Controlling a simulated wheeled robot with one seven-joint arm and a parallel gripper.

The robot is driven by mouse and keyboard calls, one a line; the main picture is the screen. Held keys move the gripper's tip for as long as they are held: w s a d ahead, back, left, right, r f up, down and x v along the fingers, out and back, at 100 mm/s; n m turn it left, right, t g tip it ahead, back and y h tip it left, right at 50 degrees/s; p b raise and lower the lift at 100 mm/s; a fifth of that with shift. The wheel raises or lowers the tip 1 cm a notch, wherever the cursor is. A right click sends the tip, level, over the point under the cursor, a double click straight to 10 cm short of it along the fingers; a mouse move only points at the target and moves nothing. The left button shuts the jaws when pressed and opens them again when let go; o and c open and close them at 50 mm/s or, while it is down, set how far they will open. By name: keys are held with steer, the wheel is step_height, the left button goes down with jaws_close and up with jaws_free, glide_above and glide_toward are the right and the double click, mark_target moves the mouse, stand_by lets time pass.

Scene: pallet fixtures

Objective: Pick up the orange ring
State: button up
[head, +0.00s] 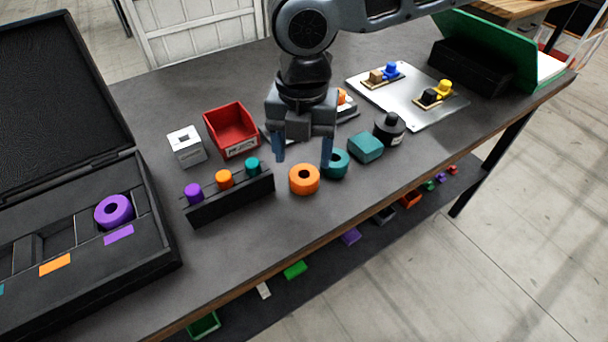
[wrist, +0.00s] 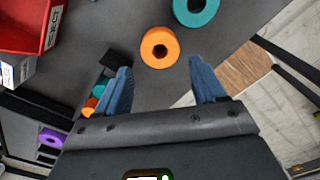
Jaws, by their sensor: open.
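The orange ring (head: 304,179) lies flat on the dark table, its hole facing up. It also shows in the wrist view (wrist: 159,47), beyond the fingertips and roughly between their lines. My gripper (head: 303,162) is open and empty, with blue fingers pointing down above the table, just behind the ring in the head view. In the wrist view my gripper (wrist: 160,78) has its two fingers wide apart. No contact with the ring shows.
A teal ring (head: 336,163) lies close to the orange ring's right. A black holder (head: 230,201) with purple, orange and teal pegs stands to the left. A red bin (head: 232,130), a teal block (head: 365,147) and a black case (head: 150,250) holding a purple ring (head: 113,211) are nearby.

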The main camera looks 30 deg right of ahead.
mark_target(303, 176)
steer(key=shift+f+p, duration=0.4)
steer(key=shift+f, duration=2.35)
steer(key=shift+c, duration=0.4)
steer(key=c, duration=0.8)
steer(key=shift+r, duration=0.1)
